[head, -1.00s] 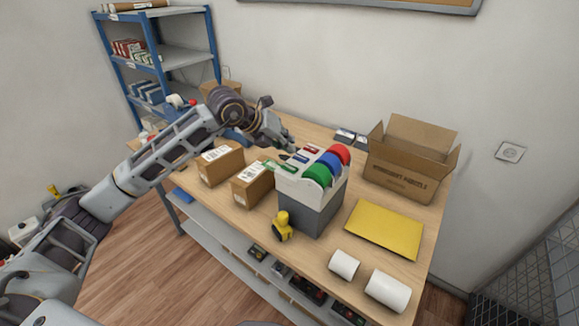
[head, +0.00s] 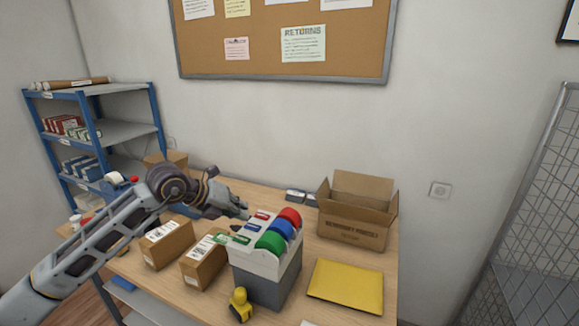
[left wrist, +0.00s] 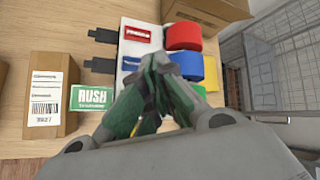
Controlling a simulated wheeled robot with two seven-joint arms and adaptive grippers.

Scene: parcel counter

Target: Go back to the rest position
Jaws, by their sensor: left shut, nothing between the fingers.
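My left gripper (head: 240,213) is shut and empty. It is just behind and left of the label dispenser (head: 265,283), a white-topped grey box with red, blue and green rolls. In the left wrist view the closed fingers (left wrist: 158,70) show in front of the dispenser's rolls, hiding part of the blue and green ones. A green RUSH label (left wrist: 92,98) sticks out at the dispenser's left side. I cannot tell whether the fingers touch anything. My right gripper is in neither view.
Two closed cartons (head: 168,243) stand left of the dispenser. An open cardboard box (head: 352,230) stands at the back right, with a yellow envelope (head: 345,285) before it. A blue shelf rack (head: 100,130) is at left, a wire cage (head: 530,220) at right. The wall is behind the table.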

